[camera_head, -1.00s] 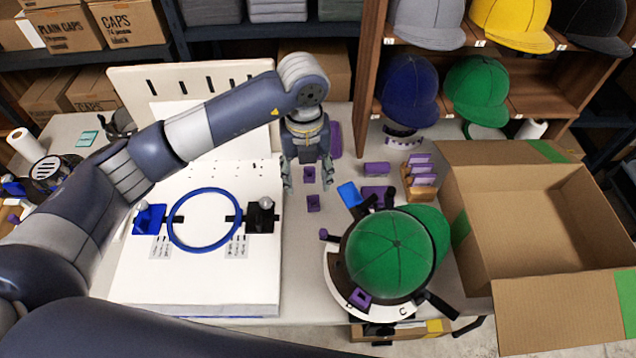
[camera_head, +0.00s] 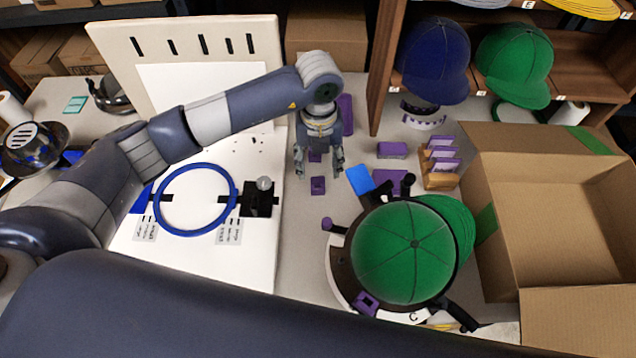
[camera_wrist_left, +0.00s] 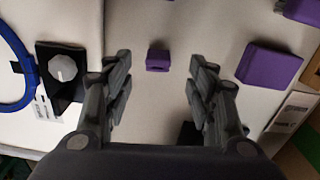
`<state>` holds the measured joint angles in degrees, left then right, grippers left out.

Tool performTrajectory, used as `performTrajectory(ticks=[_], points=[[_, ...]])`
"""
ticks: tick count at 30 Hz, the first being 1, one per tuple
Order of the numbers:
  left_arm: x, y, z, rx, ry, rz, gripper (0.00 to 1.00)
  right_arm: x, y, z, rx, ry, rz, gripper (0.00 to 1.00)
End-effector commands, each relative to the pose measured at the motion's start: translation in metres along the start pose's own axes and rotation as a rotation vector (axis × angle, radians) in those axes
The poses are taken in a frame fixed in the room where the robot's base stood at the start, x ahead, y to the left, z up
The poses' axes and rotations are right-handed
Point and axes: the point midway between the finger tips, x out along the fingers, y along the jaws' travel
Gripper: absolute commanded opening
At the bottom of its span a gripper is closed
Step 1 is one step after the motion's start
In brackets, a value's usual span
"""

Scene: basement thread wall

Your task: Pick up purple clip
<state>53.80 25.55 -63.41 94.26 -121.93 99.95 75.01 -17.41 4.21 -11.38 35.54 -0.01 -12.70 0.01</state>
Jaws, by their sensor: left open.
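A small purple clip (camera_head: 317,187) lies on the grey table between the white board and the green cap. A second small purple piece (camera_head: 315,157) lies just behind it, partly hidden by my left gripper. My left gripper (camera_head: 318,173) points down over this spot, open and empty. In the left wrist view, one small purple clip (camera_wrist_left: 158,60) lies in the gap between the two open fingers, touching neither. My right gripper is not in view.
A blue hoop (camera_head: 160,219) and a black clamp with a knob (camera_head: 262,199) are on the board at left. A green cap (camera_head: 402,255) on a round stand is at right front. Purple blocks (camera_head: 392,150), a blue piece (camera_head: 361,179) and an open carton (camera_head: 490,290) are at right.

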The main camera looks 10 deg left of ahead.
Motion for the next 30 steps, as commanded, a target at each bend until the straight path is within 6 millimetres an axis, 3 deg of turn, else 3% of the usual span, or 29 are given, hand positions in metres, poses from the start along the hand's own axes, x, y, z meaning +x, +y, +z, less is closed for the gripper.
performTrajectory(ticks=[5, 15, 23, 29, 30], points=[[0.013, 0.001, -0.002, 0.0, 0.001, 0.001, 0.52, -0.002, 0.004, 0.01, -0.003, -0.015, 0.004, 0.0], [0.058, 0.003, -0.007, 0.0, 0.001, 0.001, 0.52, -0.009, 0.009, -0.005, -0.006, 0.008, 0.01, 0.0], [0.061, 0.003, -0.007, 0.001, -0.001, 0.0, 0.52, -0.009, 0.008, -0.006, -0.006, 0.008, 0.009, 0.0], [0.061, 0.003, -0.007, 0.001, -0.001, 0.0, 0.19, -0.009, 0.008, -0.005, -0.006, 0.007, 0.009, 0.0], [0.061, 0.003, -0.007, 0.001, -0.001, 0.0, 0.18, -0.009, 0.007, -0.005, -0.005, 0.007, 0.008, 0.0]])
